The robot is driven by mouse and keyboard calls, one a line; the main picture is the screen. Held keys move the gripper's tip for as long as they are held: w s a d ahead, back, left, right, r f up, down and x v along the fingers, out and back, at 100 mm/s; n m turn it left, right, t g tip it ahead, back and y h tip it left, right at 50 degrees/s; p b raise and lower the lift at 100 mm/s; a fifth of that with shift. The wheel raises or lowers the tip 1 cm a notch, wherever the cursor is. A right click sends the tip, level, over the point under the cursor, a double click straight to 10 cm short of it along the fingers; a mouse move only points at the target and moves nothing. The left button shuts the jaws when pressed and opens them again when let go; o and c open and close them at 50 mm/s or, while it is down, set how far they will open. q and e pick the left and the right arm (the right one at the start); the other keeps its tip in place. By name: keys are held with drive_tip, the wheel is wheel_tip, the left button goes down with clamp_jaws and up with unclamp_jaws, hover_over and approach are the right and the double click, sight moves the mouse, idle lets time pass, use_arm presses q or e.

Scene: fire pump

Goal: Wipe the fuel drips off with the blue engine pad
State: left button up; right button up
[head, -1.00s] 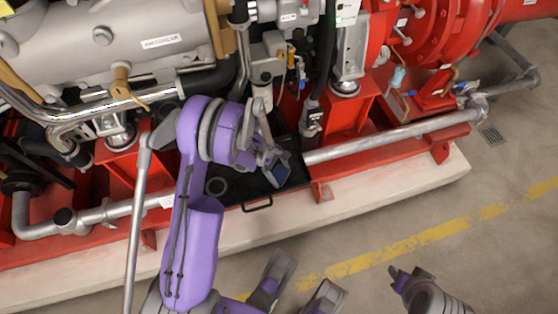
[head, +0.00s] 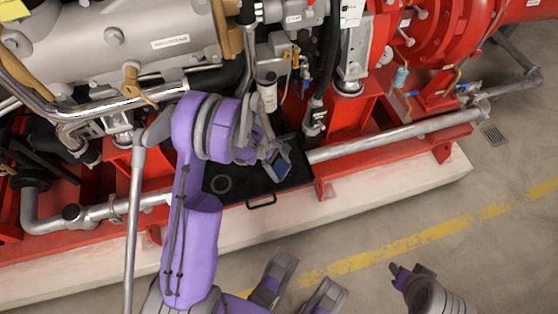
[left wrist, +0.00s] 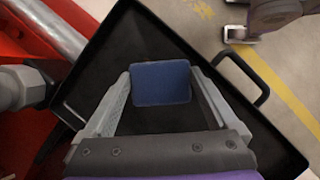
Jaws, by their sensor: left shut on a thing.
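The blue engine pad (head: 281,169) is held by my left gripper (head: 275,158) over the right part of a black tray (head: 238,192). In the left wrist view the blue pad (left wrist: 161,83) sits between the tips of the two grey fingers, with the black tray (left wrist: 150,35) behind it. I cannot tell whether the pad touches the tray floor. I cannot make out any fuel drips. My right gripper (head: 410,274) seems to be at the bottom right of the head view, over the floor; its jaws are unclear.
A thin ring shape (head: 221,184) shows in the tray. The tray's front handle (head: 262,201) sticks out over the pale plinth (head: 350,197). The red frame, a grey pipe (head: 395,136) and the engine (head: 110,45) crowd around the tray.

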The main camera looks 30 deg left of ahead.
use_arm(q)
drive_tip(key=shift+r+p, duration=1)
drive_tip(key=shift+r, duration=1.3)
use_arm(e)
drive_tip(key=r, duration=0.2)
drive_tip(key=shift+d+r, duration=0.25)
drive_tip(key=shift+r, duration=0.1)
